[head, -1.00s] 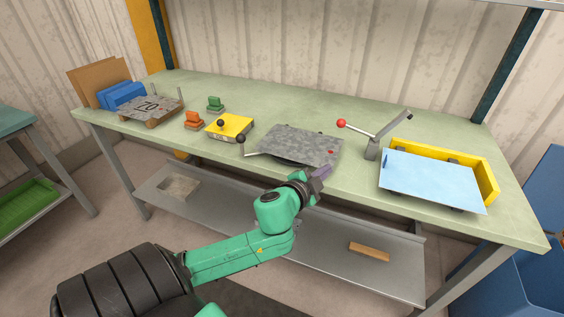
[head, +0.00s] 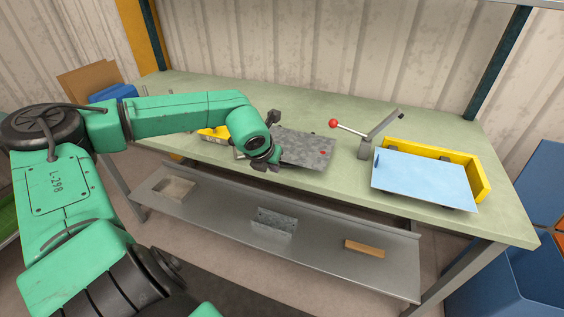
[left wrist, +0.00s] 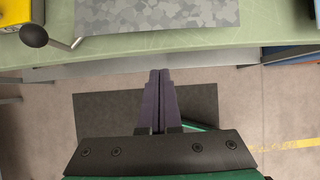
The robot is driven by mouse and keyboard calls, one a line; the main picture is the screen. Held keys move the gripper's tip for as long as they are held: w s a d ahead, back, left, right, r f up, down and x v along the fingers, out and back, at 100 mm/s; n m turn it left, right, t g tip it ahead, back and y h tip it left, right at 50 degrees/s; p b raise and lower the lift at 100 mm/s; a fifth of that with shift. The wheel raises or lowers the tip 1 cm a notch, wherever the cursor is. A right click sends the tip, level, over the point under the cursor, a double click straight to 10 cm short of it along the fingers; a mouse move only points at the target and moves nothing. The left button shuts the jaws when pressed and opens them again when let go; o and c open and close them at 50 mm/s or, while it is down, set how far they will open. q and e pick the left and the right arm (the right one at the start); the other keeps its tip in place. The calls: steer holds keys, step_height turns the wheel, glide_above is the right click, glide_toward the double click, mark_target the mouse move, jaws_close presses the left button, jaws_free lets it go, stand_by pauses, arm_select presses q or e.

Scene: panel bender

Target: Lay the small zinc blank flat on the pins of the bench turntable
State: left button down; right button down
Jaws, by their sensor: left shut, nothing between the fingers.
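A grey spangled zinc sheet (head: 308,146) with a small red mark lies flat near the front middle of the bench. In the earlier head frame a dark support shows beneath it; the pins are hidden. It also shows at the top of the left wrist view (left wrist: 155,15). My left gripper (head: 264,163) is at the sheet's front-left side in the head view, its fingers hidden there. In the left wrist view its purple fingers (left wrist: 158,73) are shut and empty, pointing toward the bench edge, apart from the sheet. My right gripper is out of view.
A red-knobbed lever (head: 362,137) stands right of the sheet. A light-blue sheet (head: 425,178) rests by a yellow tray (head: 480,178). A yellow block (left wrist: 20,10) and black knob (left wrist: 34,35) lie left. The lower shelf holds a grey piece (head: 276,218) and wooden bar (head: 364,248).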

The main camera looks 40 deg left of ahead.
arm_select(q)
steer(key=w+f+p, duration=0.1)
steer(key=w, duration=0.1)
steer(key=w+a+f+p, duration=0.1)
steer(key=w, duration=0.1)
steer(key=w+a+f+p, duration=0.1)
steer(key=w+f, duration=0.1)
stand_by(0.4)
